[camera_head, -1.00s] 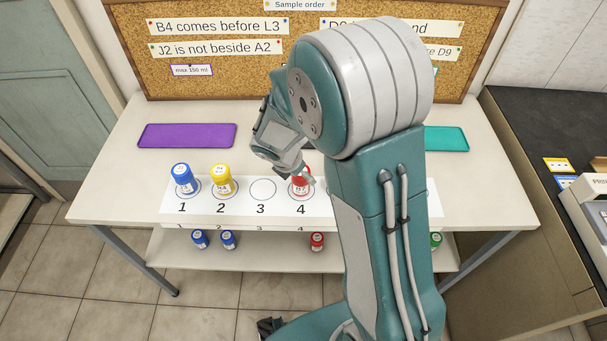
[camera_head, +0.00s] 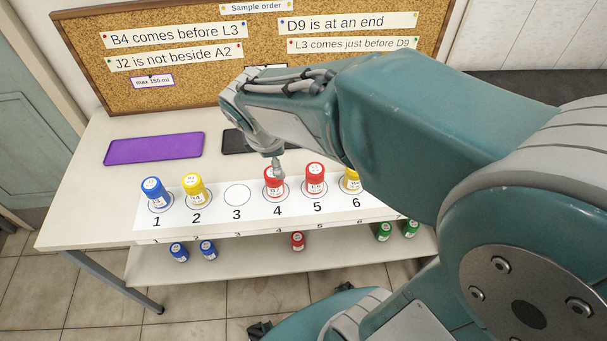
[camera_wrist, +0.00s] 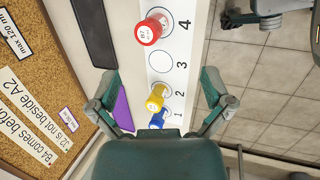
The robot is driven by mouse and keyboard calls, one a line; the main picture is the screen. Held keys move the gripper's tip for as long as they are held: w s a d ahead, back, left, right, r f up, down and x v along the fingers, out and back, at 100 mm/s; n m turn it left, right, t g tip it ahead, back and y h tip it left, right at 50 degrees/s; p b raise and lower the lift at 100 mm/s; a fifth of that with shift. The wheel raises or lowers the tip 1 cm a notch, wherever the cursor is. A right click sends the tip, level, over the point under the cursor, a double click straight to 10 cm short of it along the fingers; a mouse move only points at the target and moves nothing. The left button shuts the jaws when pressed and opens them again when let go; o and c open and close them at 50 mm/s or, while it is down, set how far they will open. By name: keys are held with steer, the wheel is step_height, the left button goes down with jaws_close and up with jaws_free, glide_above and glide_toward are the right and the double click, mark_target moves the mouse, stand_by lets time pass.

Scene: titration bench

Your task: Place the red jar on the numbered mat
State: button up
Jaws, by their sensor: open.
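The numbered mat (camera_head: 258,222) is a white strip along the table's front edge. A red jar (camera_head: 274,185) stands upright at 4; it also shows in the wrist view (camera_wrist: 151,30). Another red jar (camera_head: 315,181) stands at 5, and a third (camera_head: 297,241) is on the lower shelf. Circle 3 (camera_head: 237,196) is empty. My gripper (camera_head: 278,168) is close above or behind the jar at 4; the exact gap is unclear.
A blue jar (camera_head: 155,193) stands at 1, a yellow jar (camera_head: 194,189) at 2 and another yellow jar (camera_head: 351,181) at 6. Blue jars (camera_head: 179,252) and green jars (camera_head: 384,231) are on the shelf. A purple tray (camera_head: 154,148) lies behind the mat. The corkboard (camera_head: 190,40) stands at the back.

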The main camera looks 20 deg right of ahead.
steer(key=s+r+m+t+y, duration=0.2)
steer(key=s+r+m, duration=0.4)
steer(key=s+m, duration=0.6)
steer(key=shift+s+d+m+t+y, duration=0.25)
steer(key=shift+d+m+y, duration=0.2)
steer(key=shift+m, duration=0.75)
